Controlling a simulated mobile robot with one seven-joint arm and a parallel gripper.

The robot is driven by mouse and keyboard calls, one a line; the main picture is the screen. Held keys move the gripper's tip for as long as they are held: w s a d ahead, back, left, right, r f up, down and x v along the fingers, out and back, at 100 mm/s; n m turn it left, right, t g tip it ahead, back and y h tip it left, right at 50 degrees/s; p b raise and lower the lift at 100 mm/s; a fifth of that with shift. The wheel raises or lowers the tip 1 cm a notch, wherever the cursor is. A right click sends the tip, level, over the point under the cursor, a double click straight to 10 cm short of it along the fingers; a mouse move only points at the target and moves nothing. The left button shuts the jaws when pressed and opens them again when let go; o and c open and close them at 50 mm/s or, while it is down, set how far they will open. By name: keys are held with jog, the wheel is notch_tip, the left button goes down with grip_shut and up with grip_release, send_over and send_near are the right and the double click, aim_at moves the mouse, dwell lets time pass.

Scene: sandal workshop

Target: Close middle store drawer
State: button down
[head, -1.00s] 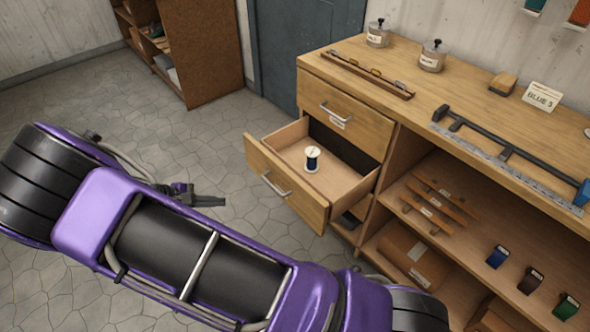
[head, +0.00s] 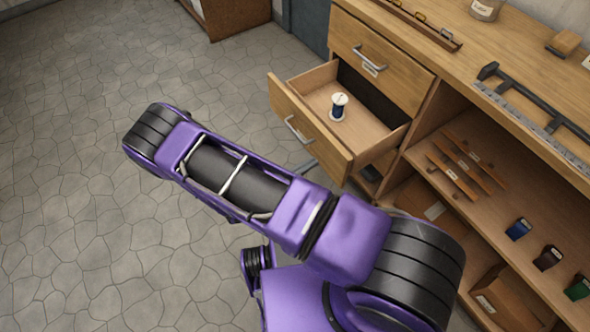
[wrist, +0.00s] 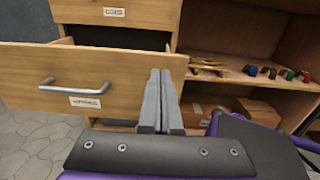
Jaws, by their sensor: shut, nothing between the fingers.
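The middle store drawer (head: 312,126) is pulled out from the cabinet. A spool of dark blue thread (head: 338,107) stands inside it. In the wrist view the drawer's front (wrist: 25,65) shows with its bar handle (wrist: 75,86) and a label below the handle. My gripper (wrist: 158,78) is shut and empty, its fingertips before the right end of the drawer front. I cannot tell whether they touch it. In the head view my arm hides most of the gripper.
The closed upper drawer (head: 382,58) sits above the open one. The wooden bench top (head: 470,62) carries a long black-handled tool (head: 530,105). Open shelves at right hold wooden strips (head: 467,165) and several small coloured items. The tiled floor at left is clear.

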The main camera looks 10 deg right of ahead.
aim_at(336, 149)
jog(key=x, duration=0.6)
jog(key=shift+w+d, duration=0.2)
jog(key=shift+d, duration=0.15)
jog(key=b+x, duration=0.2)
jog(key=x, duration=2)
jog(key=shift+w+d+f, duration=0.1)
jog(key=shift+d, duration=0.05)
